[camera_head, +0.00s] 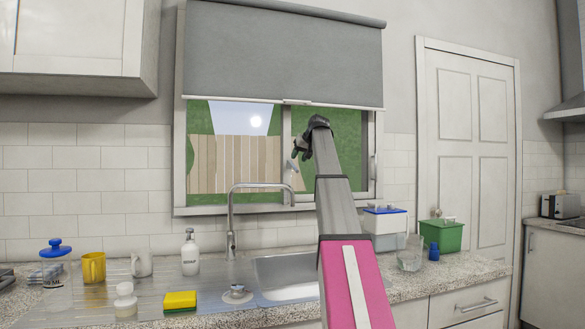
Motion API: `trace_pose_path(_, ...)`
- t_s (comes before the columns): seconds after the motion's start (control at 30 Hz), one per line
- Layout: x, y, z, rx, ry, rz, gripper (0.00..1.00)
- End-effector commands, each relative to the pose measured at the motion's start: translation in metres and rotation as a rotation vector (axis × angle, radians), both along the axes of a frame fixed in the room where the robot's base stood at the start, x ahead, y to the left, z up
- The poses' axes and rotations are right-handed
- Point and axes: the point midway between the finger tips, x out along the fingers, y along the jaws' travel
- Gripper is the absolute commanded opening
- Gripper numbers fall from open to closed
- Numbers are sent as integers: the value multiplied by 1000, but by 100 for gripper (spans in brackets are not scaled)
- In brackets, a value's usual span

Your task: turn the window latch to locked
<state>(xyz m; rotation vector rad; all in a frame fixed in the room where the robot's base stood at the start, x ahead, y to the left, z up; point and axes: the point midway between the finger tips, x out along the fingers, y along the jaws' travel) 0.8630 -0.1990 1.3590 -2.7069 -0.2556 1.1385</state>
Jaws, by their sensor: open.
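The window (235,202) is behind the sink, under a lowered grey blind. A small light grey piece (291,165) shows at its central upright, just below my gripper; it looks like the latch, but its exact angle is hard to read. Another slim pale handle (373,166) is on the window's right frame. My gripper (297,156) is open and dark, in front of the central upright at the end of my raised arm. It looks very close to the grey piece; I cannot tell whether they touch. My arm hides part of the right pane.
A tall faucet (231,215) stands before the window, left of my arm. The counter holds a soap bottle (190,252), a yellow mug (93,267), a sponge (180,301), a glass jar (410,254) and a green box (441,236). The blind (283,52) hangs above my gripper.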

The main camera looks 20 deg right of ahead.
Motion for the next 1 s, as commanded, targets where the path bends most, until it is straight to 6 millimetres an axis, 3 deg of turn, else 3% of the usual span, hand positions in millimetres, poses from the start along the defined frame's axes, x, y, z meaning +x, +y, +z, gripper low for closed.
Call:
trace_pose_path(0.33,38,13,-37,1,0,1,42)
trace_pose_path(0.8,46,16,-46,0,0,0,42)
trace_pose_path(0.87,46,16,-46,0,0,0,26)
trace_pose_path(0.93,46,16,-46,0,0,0,3)
trace_pose_path(1.0,46,16,-46,0,0,0,0)
